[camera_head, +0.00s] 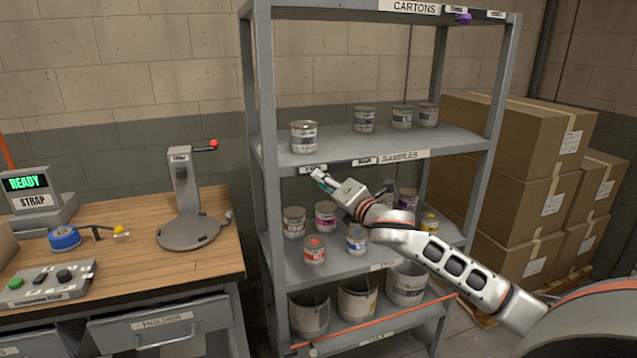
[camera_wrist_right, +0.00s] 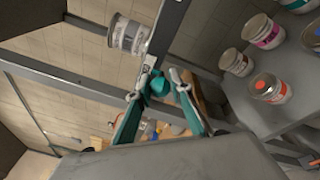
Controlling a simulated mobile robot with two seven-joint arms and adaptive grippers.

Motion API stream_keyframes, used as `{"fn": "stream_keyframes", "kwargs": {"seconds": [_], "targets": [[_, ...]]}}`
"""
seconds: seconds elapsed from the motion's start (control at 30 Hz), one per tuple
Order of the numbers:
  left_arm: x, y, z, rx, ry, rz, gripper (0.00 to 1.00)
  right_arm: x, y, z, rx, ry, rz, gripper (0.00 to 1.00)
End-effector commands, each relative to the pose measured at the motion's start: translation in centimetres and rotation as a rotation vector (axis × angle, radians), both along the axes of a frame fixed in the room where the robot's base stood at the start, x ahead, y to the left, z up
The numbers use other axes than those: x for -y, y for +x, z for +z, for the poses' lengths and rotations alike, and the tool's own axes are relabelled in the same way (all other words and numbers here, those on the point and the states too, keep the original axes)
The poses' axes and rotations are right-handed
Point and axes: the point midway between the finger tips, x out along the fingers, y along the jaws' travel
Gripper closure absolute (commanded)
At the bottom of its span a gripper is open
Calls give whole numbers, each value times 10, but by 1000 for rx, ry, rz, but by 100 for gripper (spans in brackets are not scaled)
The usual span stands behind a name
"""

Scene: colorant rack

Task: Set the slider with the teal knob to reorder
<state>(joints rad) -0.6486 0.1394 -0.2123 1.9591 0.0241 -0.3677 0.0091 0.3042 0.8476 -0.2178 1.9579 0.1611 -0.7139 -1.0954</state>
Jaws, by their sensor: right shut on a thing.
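The teal knob (camera_wrist_right: 160,87) sits between the fingertips of my right gripper (camera_wrist_right: 159,85) in the right wrist view. The gripper is shut on it at the front edge of the "SAMPLES" shelf. In the head view my right gripper (camera_head: 322,178) is at the left end of that edge, just below a small label (camera_head: 313,169). The knob itself is hidden there by the fingers. A second small label (camera_head: 364,160) is further right on the edge. The label words are too small to read, so I cannot tell the slider's position. My left gripper is not in view.
The rack's left front post (camera_head: 270,205) stands close left of the gripper. A purple knob (camera_head: 463,18) is on the top shelf edge. Cartons (camera_head: 520,135) stand right; a workbench (camera_head: 140,262) is left.

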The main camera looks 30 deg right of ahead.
Motion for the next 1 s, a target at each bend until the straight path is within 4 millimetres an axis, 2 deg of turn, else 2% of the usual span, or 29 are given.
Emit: {"fn": "stream_keyframes", "kwargs": {"seconds": [0.3,0.5,0.7,1.0], "targets": [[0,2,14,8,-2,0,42,74,-18,-1,-6,-7,-4,100],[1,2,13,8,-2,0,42,113,-27,-1,-4,-4,-4,100],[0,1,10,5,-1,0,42,131,-31,0,-2,-1,-3,100],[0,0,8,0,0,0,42,136,-32,1,-1,-2,-4,100]]}}
